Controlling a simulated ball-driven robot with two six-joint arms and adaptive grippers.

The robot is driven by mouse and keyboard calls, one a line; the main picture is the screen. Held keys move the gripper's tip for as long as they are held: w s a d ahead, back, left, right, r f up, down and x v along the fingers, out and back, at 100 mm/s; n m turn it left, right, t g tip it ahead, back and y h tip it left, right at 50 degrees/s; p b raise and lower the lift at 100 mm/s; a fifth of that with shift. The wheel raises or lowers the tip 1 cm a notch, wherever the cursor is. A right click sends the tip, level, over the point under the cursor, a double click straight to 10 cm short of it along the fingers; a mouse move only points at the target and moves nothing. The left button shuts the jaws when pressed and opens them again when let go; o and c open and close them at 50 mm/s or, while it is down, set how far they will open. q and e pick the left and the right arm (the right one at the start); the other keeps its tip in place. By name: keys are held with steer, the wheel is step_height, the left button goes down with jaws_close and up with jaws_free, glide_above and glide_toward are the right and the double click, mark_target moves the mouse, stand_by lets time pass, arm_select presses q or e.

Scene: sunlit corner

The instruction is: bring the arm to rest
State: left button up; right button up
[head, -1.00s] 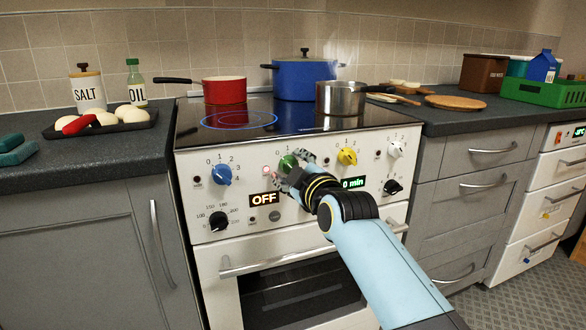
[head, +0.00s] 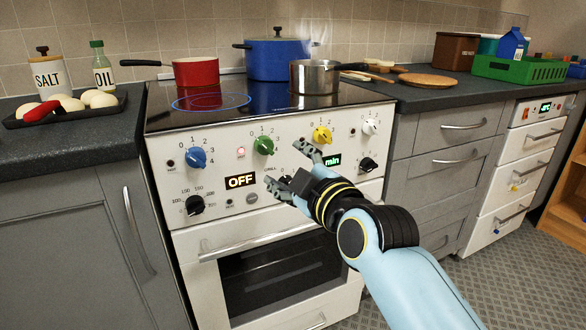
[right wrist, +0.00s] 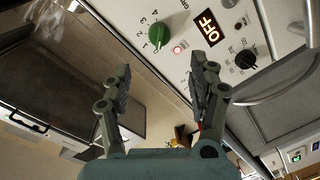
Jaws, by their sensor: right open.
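My right gripper (head: 291,169) is open and empty in front of the stove's white control panel (head: 215,178). Its fingers are spread, and it is below and to the right of the green knob (head: 263,144), apart from it. The right wrist view shows both fingers (right wrist: 160,65) with nothing between them and the green knob (right wrist: 158,36) beyond. The panel also has a blue knob (head: 195,157), a yellow knob (head: 321,135) and a lit OFF display (head: 240,180). My forearm hides part of the oven front. My left gripper is not in view.
On the hob stand a red pan (head: 195,71), a blue pot (head: 277,58) and a steel saucepan (head: 315,76). The oven handle (head: 225,251) juts out below the panel. Grey drawers (head: 440,150) are on the right. The floor (head: 500,280) at right is clear.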

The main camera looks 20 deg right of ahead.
steer(key=shift+s, duration=0.35)
steer(key=s+d+f+g, duration=0.1)
steer(key=s+f+g, duration=0.35)
steer(key=f, duration=0.75)
steer(key=s+d+f+m+g, duration=0.1)
steer(key=s+f, duration=0.6)
steer(key=f, duration=0.5)
steer(key=s+d+f+g, duration=0.25)
steer(key=s+f, duration=0.35)
steer(key=f, duration=0.5)
steer(key=s+d+f+m+g, duration=0.2)
steer(key=s+f, duration=0.4)
steer(key=s, duration=0.6)
steer(key=s+d+f+m+g+h, duration=0.1)
steer(key=s+f, duration=0.5)
steer(key=s, duration=0.6)
steer(key=s+d+f+m+g+p, duration=0.1)
steer(key=s+d+f+m+g, duration=0.2)
steer(key=s, duration=0.9)
steer(key=shift+d+f+m+g+h, duration=0.4)
steer(key=shift+f+m+g, duration=1)
steer(key=shift+m, duration=0.4)
